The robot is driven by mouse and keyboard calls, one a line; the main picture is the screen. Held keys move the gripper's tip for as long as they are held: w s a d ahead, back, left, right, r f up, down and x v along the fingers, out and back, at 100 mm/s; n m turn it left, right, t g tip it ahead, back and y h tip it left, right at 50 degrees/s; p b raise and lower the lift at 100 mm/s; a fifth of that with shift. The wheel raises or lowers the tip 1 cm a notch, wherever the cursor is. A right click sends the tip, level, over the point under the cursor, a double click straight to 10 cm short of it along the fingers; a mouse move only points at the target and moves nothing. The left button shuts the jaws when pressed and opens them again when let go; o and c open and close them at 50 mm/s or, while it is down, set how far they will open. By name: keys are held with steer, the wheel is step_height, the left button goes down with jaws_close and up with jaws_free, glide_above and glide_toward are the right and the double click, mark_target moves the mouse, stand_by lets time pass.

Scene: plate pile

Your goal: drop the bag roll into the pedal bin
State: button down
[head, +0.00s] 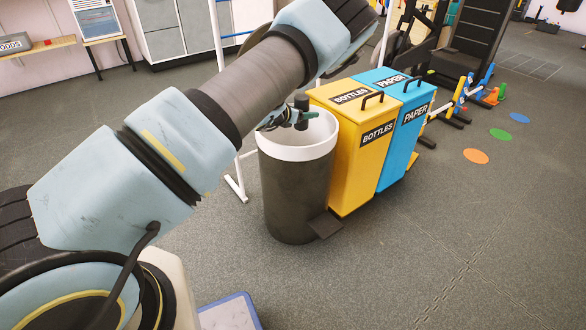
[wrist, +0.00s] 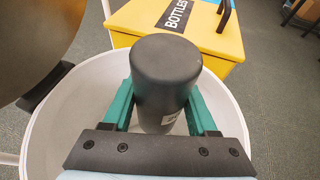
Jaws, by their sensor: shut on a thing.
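The pedal bin (head: 293,195) is a dark grey cylinder with a white rim and a pedal at its front. Its top is open, and its white rim (wrist: 42,130) surrounds my gripper in the wrist view. The bag roll (wrist: 166,82) is a dark grey cylinder, held upright between the two green fingers. My gripper (wrist: 160,108) is shut on the bag roll, over the bin's opening. In the head view the roll (head: 301,104) shows at the bin's mouth, with my gripper (head: 300,116) partly hidden by the rim and my arm. The roll's lower end is hidden.
A yellow bottles bin (head: 358,165) stands right beside the pedal bin, with a blue paper bin (head: 409,145) beyond it. A dark rounded panel (wrist: 45,40) rises at the left of the wrist view. A white rack post (head: 220,35) stands behind.

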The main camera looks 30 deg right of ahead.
steer(key=shift+f+b, duration=0.7)
steer(key=shift+f, duration=0.85)
steer(key=shift+c, duration=0.6)
jaws_free()
steer(key=shift+a, duration=0.1)
steer(key=p+v, duration=0.1)
steer(key=v, duration=0.9)
steer(key=shift+s+a+r, duration=0.2)
steer(key=shift+a+r, duration=0.05)
steer(key=shift+a, duration=0.05)
